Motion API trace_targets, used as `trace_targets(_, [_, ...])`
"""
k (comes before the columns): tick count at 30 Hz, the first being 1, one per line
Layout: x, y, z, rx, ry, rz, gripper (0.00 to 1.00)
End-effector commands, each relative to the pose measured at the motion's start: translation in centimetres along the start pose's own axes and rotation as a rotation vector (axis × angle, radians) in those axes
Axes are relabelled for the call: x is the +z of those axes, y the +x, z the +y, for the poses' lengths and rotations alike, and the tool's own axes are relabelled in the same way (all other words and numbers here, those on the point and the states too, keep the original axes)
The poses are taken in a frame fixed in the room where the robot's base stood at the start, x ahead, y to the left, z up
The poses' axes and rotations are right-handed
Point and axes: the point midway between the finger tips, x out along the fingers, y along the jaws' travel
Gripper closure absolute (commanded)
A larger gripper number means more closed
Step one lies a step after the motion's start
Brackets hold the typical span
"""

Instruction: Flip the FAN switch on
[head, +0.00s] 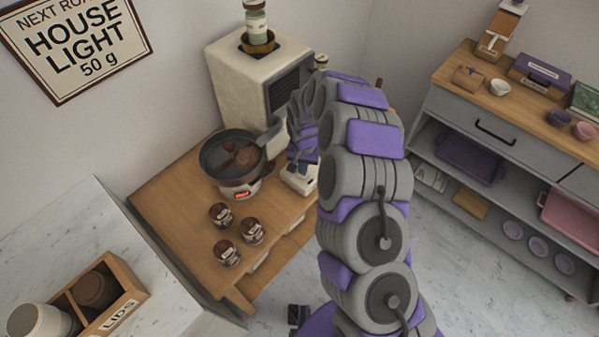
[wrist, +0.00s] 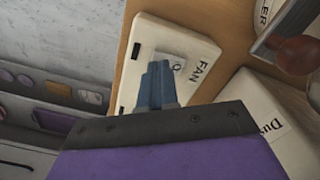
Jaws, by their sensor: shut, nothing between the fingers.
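The FAN switch box (wrist: 145,50) is a cream plate on the wooden table, with the word FAN along one side. Its light rocker (wrist: 169,63) shows a round mark. In the wrist view my gripper (wrist: 160,68) is shut and empty, with its blue-grey fingertips at the rocker's edge and over the plate. I cannot tell whether they touch it. In the head view the switch box (head: 298,180) shows partly beside my gripper (head: 301,158), and my arm covers the area to its right. The rocker's on or off position is not clear.
A hot plate with a dark pan (head: 232,155) stands left of the switch. A large cream machine (head: 258,85) stands behind. Several dark jars (head: 227,251) sit at the table's front. A grey shelf unit (head: 500,130) stands at the right, across open floor.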

Motion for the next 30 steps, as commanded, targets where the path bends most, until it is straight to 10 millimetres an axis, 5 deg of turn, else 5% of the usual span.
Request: trace_targets(30, [0.0, 1.4, -0.1, 0.0, 0.001, 0.0, 1.0])
